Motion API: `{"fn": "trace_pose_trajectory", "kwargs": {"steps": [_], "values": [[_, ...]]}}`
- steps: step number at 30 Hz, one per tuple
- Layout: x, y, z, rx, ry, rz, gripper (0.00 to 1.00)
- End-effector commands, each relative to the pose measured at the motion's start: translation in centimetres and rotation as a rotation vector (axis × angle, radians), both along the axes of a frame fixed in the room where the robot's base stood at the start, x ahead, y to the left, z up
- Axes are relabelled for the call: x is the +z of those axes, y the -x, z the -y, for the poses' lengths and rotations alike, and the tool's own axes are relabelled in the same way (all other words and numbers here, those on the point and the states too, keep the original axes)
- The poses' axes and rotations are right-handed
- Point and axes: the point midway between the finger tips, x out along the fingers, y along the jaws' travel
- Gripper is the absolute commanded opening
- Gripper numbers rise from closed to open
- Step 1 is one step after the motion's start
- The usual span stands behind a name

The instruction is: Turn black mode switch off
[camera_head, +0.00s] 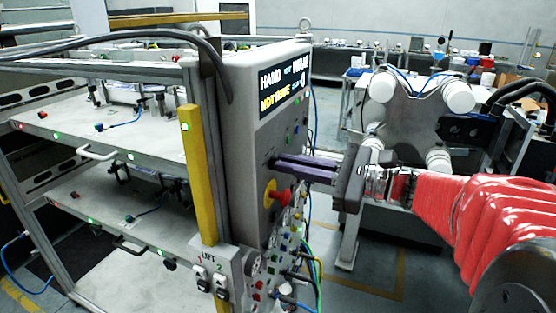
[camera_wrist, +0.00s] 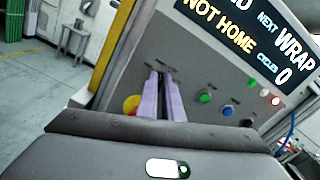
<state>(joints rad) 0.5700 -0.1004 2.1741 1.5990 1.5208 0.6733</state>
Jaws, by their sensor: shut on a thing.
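The grey control panel (camera_head: 245,140) stands upright at the center of the head view and fills the upper middle of the wrist view (camera_wrist: 205,75). My gripper (camera_head: 276,163) reaches it from the right, its two long purple fingers close together. Their tips are at the panel face, shut on the black mode switch, which they mostly hide. In the wrist view my gripper (camera_wrist: 161,70) meets the panel below the display. The switch's pointing direction cannot be made out.
A red emergency stop on yellow (camera_head: 277,194) sits just below my fingers. The lit display (camera_head: 285,90) is above, reading HAND and NOT HOME. Green (camera_wrist: 205,97), blue (camera_wrist: 228,110) and other buttons lie right of the fingers. Cables hang at the panel's lower right.

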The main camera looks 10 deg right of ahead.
Motion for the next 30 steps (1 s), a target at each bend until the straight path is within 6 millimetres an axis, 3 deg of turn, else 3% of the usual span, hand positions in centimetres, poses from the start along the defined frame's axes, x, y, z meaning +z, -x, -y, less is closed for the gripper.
{"fn": "trace_pose_trajectory", "kwargs": {"steps": [13,30], "values": [[-0.08,0.09,-0.55,0.004,0.081,0.108,0.00],[-0.35,0.40,-0.82,0.009,0.348,0.483,0.00]]}}
